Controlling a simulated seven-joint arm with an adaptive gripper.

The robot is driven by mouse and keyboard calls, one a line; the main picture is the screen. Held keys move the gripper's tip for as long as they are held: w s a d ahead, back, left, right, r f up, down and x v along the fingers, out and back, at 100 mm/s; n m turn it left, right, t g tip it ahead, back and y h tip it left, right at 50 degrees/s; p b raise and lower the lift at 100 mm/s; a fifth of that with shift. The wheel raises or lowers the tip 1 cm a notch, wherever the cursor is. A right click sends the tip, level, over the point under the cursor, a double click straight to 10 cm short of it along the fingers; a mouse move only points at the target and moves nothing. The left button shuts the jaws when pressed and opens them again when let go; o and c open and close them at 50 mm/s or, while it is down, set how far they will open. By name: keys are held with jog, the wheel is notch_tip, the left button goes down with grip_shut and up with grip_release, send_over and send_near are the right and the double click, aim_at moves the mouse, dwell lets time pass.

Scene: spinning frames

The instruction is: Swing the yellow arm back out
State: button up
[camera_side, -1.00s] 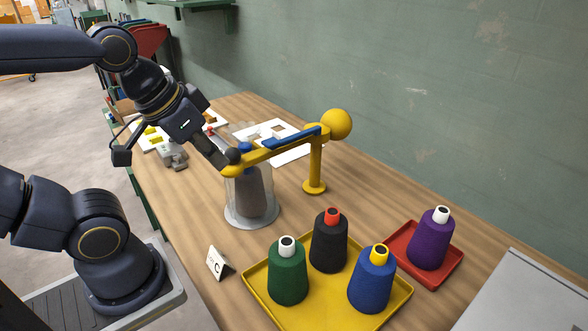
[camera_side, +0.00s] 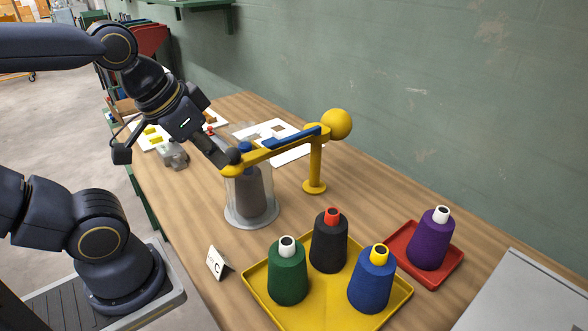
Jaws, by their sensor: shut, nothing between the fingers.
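The yellow arm (camera_side: 278,150) reaches left from its upright yellow post (camera_side: 315,168), with a blue strip along its top and a yellow ball (camera_side: 336,124) at its right end. Its left end lies over a clear cylinder (camera_side: 240,190) on a grey round base, with a dark brown cone (camera_side: 256,190) inside. My gripper (camera_side: 234,160) is shut and empty, its tip at the left end of the yellow arm, beside a blue knob (camera_side: 245,147). Whether the fingertips touch the arm I cannot tell.
A yellow tray (camera_side: 262,303) holds a green cone (camera_side: 287,275), a black cone (camera_side: 328,243) and a blue cone (camera_side: 371,282). A red tray (camera_side: 450,272) holds a purple cone (camera_side: 430,240). A card marked C (camera_side: 219,263) stands in front. White boards lie behind.

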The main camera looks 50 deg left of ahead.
jog(key=shift+o, duration=0.8)
jog(key=shift+s, duration=0.3)
jog(key=o, duration=0.3)
jog(key=r, duration=0.1)
jog(key=w+r+n, duration=0.1)
jog(key=r, duration=0.1)
jog(key=a+r+n+g, duration=0.1)
jog(key=shift+w+r, duration=0.15)
jog(key=shift+r, duration=0.15)
jog(key=o, duration=0.4)
jog(key=w+a+r+n+g, duration=0.2)
jog(key=w+a+r+n, duration=0.1)
jog(key=w+a+r, duration=0.1)
jog(key=shift+r, duration=0.1)
jog(key=shift+c, duration=0.2)
jog(key=shift+o, duration=0.6)
jog(key=w+a+r+n+g, duration=0.1)
jog(key=w+a+n, duration=0.1)
jog(key=a, duration=0.4)
jog(key=shift+w+n+g, duration=0.3)
jog(key=shift+w, duration=0.6)
jog(key=n+g, duration=0.1)
send_over(232, 149)
notch_tip(232, 149, down, 3)
notch_tip(232, 149, down, 16)
jog(key=shift+f, duration=0.2)
grip_shut()
